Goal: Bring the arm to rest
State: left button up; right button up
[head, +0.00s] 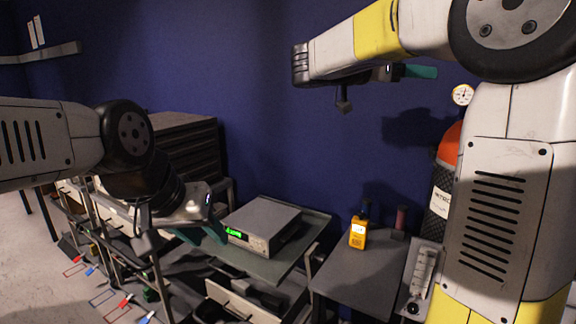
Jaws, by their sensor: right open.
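My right arm comes in from the right, raised in front of the blue wall, with its forearm reaching left across the top of the view. My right gripper (412,71) is open, held high above the grey table; only a teal finger part shows beside the wrist, and no object shows in it. My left arm comes in from the left, lower down. My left gripper (205,235) is just left of the grey instrument box with the green display (262,227). Its teal fingers point right and down; the gap between them is unclear, and I cannot tell whether they touch the box.
A grey table (358,280) holds a yellow handheld meter (358,232). A clear flow tube (421,275) and a dark cylinder (440,200) with a gauge (462,95) stand near my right arm. A dark drawer cabinet (190,145) stands behind my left arm. Open air lies between the arms.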

jog(key=s+f+n+g+y, duration=0.1)
jog(key=s+f+n+y, duration=0.35)
jog(key=s+f, duration=0.35)
jog(key=s+f+n+g+y, duration=0.1)
jog(key=s+f+n+y, duration=0.35)
jog(key=f, duration=0.65)
jog(key=s+a+f+n+y, duration=0.2)
jog(key=s+a+f+y, duration=0.1)
jog(key=s+a+y, duration=0.1)
jog(key=s+a+f+n+t+y, duration=0.1)
jog(key=s+a+f+y, duration=0.3)
jog(key=a, duration=0.4)
jog(key=shift+s+a+n+t+y, duration=0.35)
jog(key=shift+s+n+y, duration=0.25)
jog(key=shift+s+n, duration=0.3)
jog(key=shift+s+a+f, duration=0.1)
jog(key=shift+a, duration=0.4)
jog(key=shift+c, duration=0.4)
